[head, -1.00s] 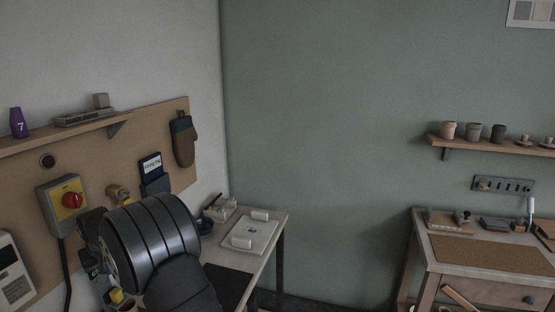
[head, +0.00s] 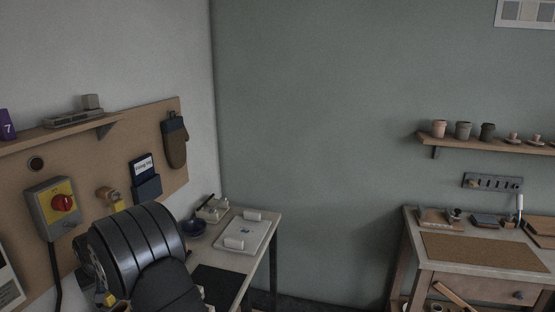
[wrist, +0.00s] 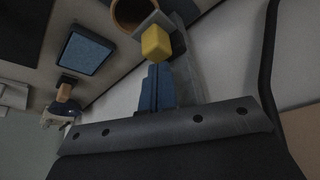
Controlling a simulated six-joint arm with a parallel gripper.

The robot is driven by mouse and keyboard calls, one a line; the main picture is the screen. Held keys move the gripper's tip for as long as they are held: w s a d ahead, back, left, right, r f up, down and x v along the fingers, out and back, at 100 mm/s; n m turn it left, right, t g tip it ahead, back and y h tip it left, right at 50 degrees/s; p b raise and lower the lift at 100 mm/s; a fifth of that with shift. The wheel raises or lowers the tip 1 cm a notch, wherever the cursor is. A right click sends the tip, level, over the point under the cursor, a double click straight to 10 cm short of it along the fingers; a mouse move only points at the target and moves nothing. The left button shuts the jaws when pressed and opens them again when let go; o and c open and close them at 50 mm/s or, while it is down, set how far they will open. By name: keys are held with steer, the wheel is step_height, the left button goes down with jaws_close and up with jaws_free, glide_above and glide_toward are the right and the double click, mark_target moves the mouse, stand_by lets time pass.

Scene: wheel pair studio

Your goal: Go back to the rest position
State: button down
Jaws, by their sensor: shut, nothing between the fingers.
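My gripper (wrist: 158,92) shows in the wrist view as two blue fingers side by side, shut and empty, rising from a dark bar with bolts. A yellow block (wrist: 156,43) appears just beyond the fingertips; I cannot tell how far away it is. In the head view my dark ribbed arm fills the lower left, and my gripper is hidden there behind it or out of frame.
The pegboard's switch box (head: 53,207) is at left. A workbench (head: 408,258) stands at right. Open wall and floor lie between.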

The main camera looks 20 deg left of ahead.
steer(key=shift+f, duration=0.4)
steer(key=shift+r, duration=0.1)
step_height(320, 180, up, 6)
steer(key=shift+r, duration=0.2)
step_height(320, 180, down, 7)
steer(key=shift+f, duration=0.1)
step_height(320, 180, up, 15)
steer(key=s+d+m, duration=0.1)
steer(key=m, duration=0.2)
steer(key=shift+d, duration=0.4)
